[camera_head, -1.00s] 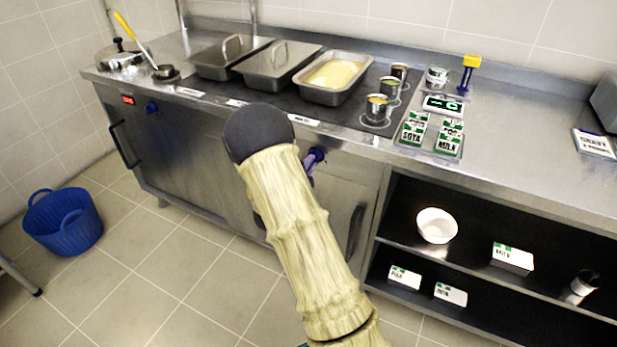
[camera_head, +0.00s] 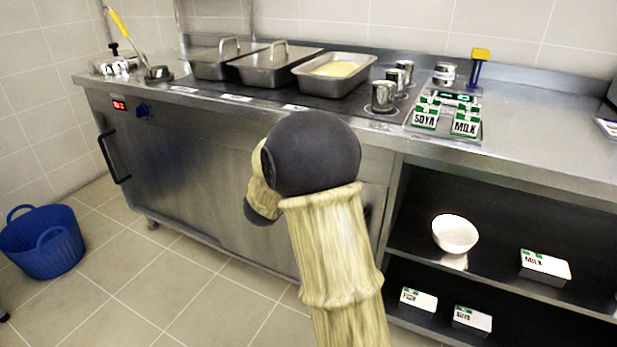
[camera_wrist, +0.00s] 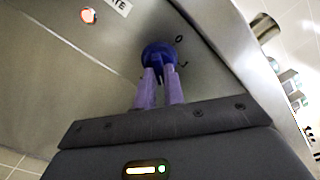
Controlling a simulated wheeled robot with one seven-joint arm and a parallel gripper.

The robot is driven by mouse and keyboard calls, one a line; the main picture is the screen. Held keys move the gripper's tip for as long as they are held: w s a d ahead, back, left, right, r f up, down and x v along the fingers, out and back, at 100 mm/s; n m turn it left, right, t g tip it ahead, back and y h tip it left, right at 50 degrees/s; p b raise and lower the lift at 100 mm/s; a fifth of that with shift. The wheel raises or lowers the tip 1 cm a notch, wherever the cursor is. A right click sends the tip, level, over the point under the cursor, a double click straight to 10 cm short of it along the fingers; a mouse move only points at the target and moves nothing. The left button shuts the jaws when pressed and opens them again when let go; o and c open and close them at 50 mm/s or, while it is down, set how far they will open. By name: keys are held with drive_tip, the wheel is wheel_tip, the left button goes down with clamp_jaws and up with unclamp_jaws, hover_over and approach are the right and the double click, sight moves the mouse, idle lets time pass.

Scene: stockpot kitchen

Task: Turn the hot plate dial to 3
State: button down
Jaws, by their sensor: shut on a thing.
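In the wrist view a dark blue dial (camera_wrist: 158,52) sits on the steel front panel. A small 0-like mark and another short mark stand on the panel to its right. My gripper (camera_wrist: 159,76) has its two purple fingers closed on the dial, one on each side. The dial's pointer and exact setting cannot be read. In the head view my arm hides this dial and my fingers.
Another blue dial (camera_head: 143,110) and a red display (camera_head: 119,105) are at the counter's left front. Covered pans, an open pan (camera_head: 335,75) and metal cans (camera_head: 384,96) stand on top. A blue basket (camera_head: 42,240) is on the floor.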

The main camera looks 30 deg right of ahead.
drive_tip(key=m+b, duration=0.3)
drive_tip(key=b, duration=0.3)
drive_tip(key=m+b, duration=0.4)
drive_tip(key=b, duration=0.2)
drive_tip(key=m+b, duration=0.3)
drive_tip(key=b, duration=0.3)
drive_tip(key=shift+w+a+f+m+b, duration=0.15)
drive_tip(key=shift+f+m+b, duration=0.2)
drive_tip(key=shift+m+b, duration=0.05)
drive_tip(key=shift+r, duration=0.1)
drive_tip(key=c, duration=1.5)
unclamp_jaws()
drive_tip(key=shift+r, duration=0.1)
